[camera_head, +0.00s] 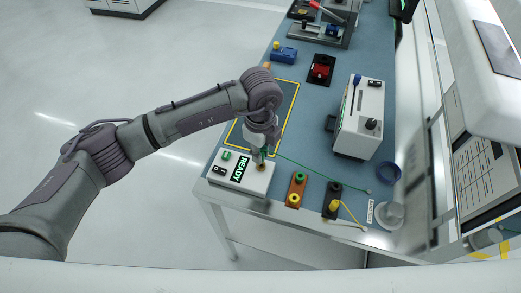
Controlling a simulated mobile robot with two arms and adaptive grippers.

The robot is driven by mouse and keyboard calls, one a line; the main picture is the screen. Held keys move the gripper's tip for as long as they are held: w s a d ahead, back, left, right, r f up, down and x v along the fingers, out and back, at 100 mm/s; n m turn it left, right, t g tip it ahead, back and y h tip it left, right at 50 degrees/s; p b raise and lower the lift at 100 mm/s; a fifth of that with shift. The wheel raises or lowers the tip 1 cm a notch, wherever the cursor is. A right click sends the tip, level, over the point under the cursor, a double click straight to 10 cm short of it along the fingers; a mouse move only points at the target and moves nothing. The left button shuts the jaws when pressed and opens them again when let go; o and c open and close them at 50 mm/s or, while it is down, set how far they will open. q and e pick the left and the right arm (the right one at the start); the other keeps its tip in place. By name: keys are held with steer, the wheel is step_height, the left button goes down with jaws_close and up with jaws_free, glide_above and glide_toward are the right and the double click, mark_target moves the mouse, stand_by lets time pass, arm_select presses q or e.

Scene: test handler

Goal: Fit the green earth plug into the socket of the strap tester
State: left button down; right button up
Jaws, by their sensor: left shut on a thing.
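The strap tester (252,182) is a white box at the near left corner of the blue bench top, with a lit green READY display (240,169). A brownish round socket (261,167) shows at its right side. My left gripper (259,153) points down over that side of the tester. It is shut on the green earth plug (263,153), of which only a little shows between the fingers. A thin green cord (318,172) runs from it to the right across the bench. Whether the plug tip touches the socket cannot be told. My right gripper is out of view.
An orange block with green and yellow sockets (297,190) and a black block with a yellow plug (333,202) stand right of the tester. A white instrument (361,115) stands behind them. A blue tape ring (388,173) lies at right. A yellow-outlined mat (288,104) lies beneath the arm.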

arm_select(q)
steer(key=shift+f+b, duration=0.75)
steer(key=shift+f, duration=0.25)
steer(key=c, duration=1)
jaws_free()
steer(key=shift+r, duration=0.15)
step_height(320, 180, up, 12)
steer(key=shift+f, duration=0.1)
